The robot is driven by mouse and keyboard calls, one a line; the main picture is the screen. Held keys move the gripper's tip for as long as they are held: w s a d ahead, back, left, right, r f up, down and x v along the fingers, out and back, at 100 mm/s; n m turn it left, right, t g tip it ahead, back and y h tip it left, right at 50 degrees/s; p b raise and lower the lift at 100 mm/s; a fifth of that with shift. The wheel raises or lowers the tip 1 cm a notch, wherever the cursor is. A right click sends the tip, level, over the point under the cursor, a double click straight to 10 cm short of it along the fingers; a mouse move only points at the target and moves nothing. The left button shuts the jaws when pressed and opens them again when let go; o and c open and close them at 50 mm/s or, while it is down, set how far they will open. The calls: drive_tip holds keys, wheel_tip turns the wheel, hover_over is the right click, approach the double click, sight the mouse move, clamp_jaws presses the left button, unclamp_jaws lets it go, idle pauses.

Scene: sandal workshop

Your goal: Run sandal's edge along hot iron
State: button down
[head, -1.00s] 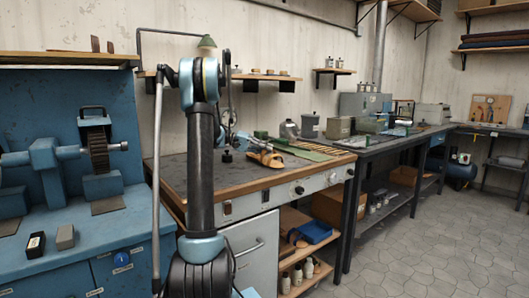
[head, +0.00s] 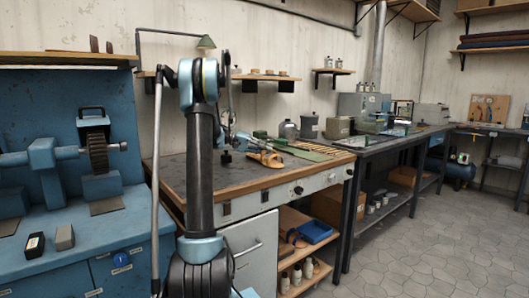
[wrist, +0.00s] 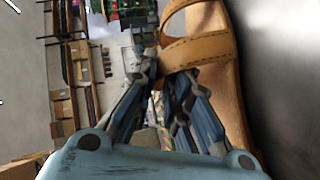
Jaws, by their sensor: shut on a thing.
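The tan leather sandal (head: 270,158) is at the right front part of the dark-topped bench in the head view. It is large in the wrist view (wrist: 232,85), with its stitched strap and long sole running along the right side. My gripper (wrist: 166,76) is shut on the sandal's strap at the near side; in the head view my gripper (head: 250,146) is small and partly merged with the sandal. I cannot tell whether the sandal touches the bench. A small dark upright piece (head: 226,156) stands on the bench left of the sandal; I cannot tell whether it is the hot iron.
My arm stands in front of the bench (head: 180,172) and hides part of it. A green mat (head: 308,153) and thin sticks lie right of the sandal. Grey canisters (head: 308,126) stand behind. A blue grinding machine (head: 50,165) is at the left. The floor (head: 430,225) at right is clear.

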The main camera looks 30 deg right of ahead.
drive_tip(key=shift+w+a+m+g, duration=0.3)
drive_tip(key=shift+w+a+g, duration=0.1)
drive_tip(key=shift+w+a, duration=0.35)
idle(0.6)
drive_tip(key=shift+w+a, duration=0.25)
drive_tip(key=shift+w, duration=1.2)
drive_tip(key=shift+w+a, duration=0.2)
drive_tip(key=shift+w, duration=1.2)
drive_tip(key=shift+w+a, duration=0.25)
drive_tip(key=shift+w, duration=1.2)
idle(2.3)
